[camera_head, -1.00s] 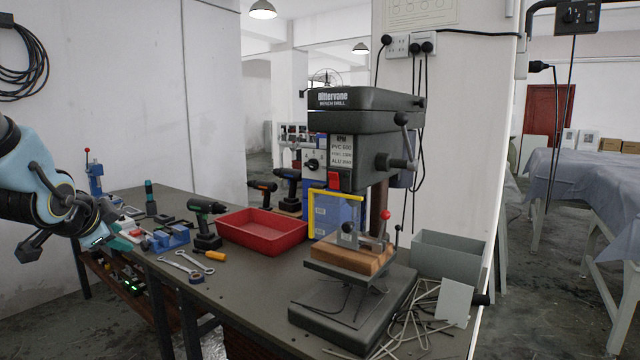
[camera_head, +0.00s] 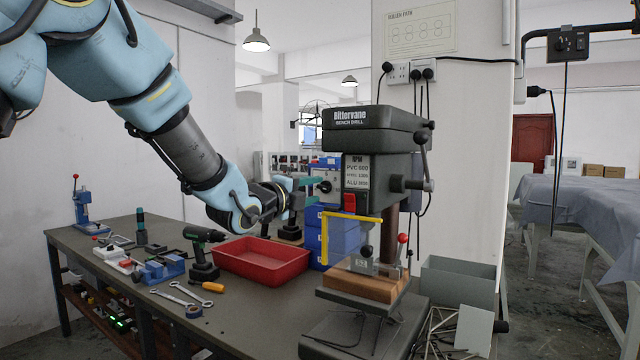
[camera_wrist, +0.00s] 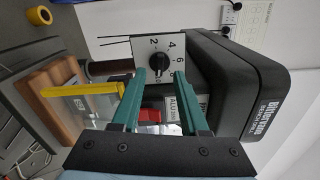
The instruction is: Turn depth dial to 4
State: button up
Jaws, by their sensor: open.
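The bench drill (camera_head: 370,130) stands at the right end of the bench, with a yellow guard (camera_head: 350,216) on its front. In the head view the knob (camera_head: 325,186) is on the left side of the drill head. My gripper (camera_head: 308,185) is open and empty. In the wrist view its teal fingertips (camera_wrist: 160,76) are apart, just short of the knob, with the knob roughly between them.
A wooden block (camera_head: 368,282) lies on the drill table under the guard. Blue boxes (camera_head: 340,240) stand behind the drill. A grey bin (camera_head: 458,282) is at right.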

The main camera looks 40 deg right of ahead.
aim_at(322, 188)
jog(key=shift+p+x, duration=0.35)
jog(key=shift+x, duration=1.25)
grip_shut()
